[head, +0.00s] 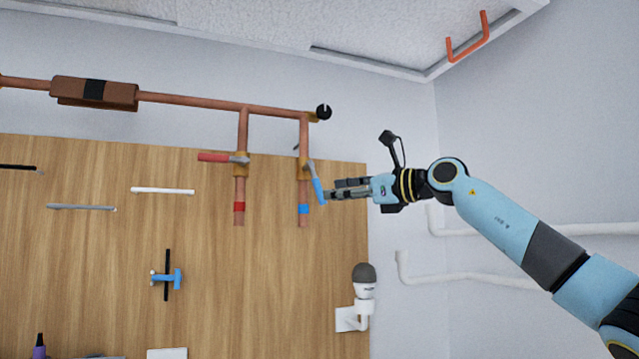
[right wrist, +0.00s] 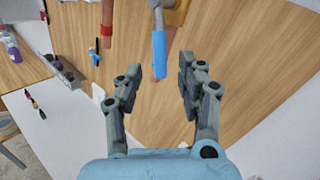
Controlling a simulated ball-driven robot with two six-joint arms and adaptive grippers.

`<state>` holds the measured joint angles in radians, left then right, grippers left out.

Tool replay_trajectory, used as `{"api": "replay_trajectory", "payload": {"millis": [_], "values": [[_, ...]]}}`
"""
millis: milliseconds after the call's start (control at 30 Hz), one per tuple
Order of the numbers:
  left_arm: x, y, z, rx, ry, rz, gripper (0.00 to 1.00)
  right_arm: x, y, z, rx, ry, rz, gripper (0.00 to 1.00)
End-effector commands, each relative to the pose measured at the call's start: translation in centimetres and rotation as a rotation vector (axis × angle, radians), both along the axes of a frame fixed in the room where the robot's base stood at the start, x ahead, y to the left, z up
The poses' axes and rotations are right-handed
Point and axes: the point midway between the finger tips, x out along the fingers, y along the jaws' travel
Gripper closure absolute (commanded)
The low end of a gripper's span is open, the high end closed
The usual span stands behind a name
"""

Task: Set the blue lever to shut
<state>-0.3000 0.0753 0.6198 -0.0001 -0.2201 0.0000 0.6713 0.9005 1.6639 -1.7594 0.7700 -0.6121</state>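The blue lever (head: 318,188) is on the valve of the right-hand vertical copper pipe (head: 304,135). Its handle hangs down, tilted slightly to the right, beside the pipe. My right gripper (head: 332,189) reaches in from the right with its fingertips close to the lower end of the handle. In the right wrist view the fingers are open, and the blue handle (right wrist: 159,55) shows between the fingertips with a gap on both sides. I cannot tell whether the handle is deep enough to be between the pads. My left gripper is in no view.
A red lever (head: 213,157) sticks out left, level, on the neighbouring pipe. Pipes carry a red band (head: 239,206) and a blue band (head: 304,209).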

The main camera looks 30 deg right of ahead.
Motion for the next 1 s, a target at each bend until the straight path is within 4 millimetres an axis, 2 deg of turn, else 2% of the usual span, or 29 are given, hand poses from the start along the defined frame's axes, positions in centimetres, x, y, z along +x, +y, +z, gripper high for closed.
{"api": "replay_trajectory", "payload": {"millis": [33,300,667,1000], "values": [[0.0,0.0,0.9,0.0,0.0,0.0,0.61,0.9,0.4,0.5,0.01,-0.002,0.002,0.61],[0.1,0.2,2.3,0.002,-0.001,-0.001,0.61,4.3,1.7,0.2,0.005,-0.001,0.0,0.61],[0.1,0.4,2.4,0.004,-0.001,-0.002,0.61,4.8,2.0,-0.1,0.001,0.0,0.0,0.61],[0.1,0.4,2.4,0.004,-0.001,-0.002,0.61,4.8,1.9,-0.1,0.001,-0.001,0.0,1.0]]}}
